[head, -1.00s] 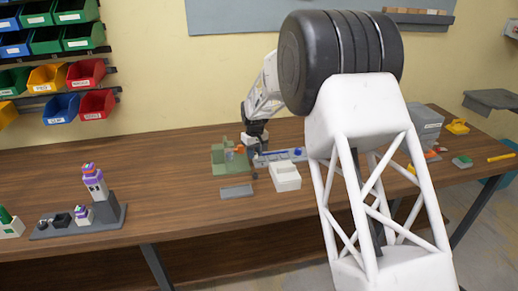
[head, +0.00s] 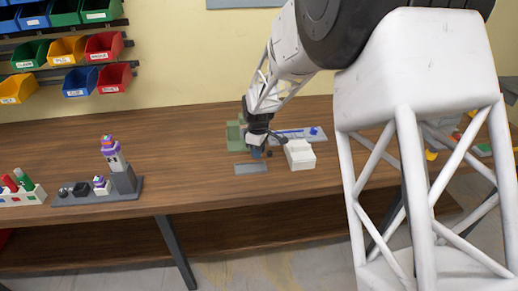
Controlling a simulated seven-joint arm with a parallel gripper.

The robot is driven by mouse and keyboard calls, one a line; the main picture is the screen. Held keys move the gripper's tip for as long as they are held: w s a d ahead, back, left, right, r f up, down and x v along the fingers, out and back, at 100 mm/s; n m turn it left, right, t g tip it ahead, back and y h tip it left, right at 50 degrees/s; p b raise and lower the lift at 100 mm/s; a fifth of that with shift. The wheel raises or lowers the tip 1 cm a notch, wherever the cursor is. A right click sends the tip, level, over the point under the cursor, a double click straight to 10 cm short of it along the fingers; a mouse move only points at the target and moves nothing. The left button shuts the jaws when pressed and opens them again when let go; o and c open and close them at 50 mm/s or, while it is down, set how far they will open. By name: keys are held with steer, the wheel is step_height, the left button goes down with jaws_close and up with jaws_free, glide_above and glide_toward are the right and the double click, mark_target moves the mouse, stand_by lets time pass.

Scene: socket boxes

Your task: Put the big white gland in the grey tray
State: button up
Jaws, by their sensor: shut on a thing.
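My gripper (head: 257,140) points down over the middle of the table, just behind a low flat grey piece (head: 252,169) that looks like the grey tray. It is shut on a small blue-grey piece (head: 257,153), small and partly hidden by the fingers. I cannot tell whether this is the big white gland. The held piece appears above or at the back edge of the flat grey piece; I cannot tell whether they touch. No other white gland can be made out.
A white box (head: 300,155) stands close right of the gripper. A green block (head: 235,134) and a grey plate with blue parts (head: 305,134) are behind. A grey stand with stacked pieces (head: 122,182) is at left. The table between is clear.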

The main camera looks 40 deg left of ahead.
mark_target(258, 168)
steer(key=shift+f, duration=0.15)
steer(key=shift+f, duration=2.5)
steer(key=shift+f, duration=0.15)
steer(key=o, duration=1.2)
steer(key=shift+r, duration=3.5)
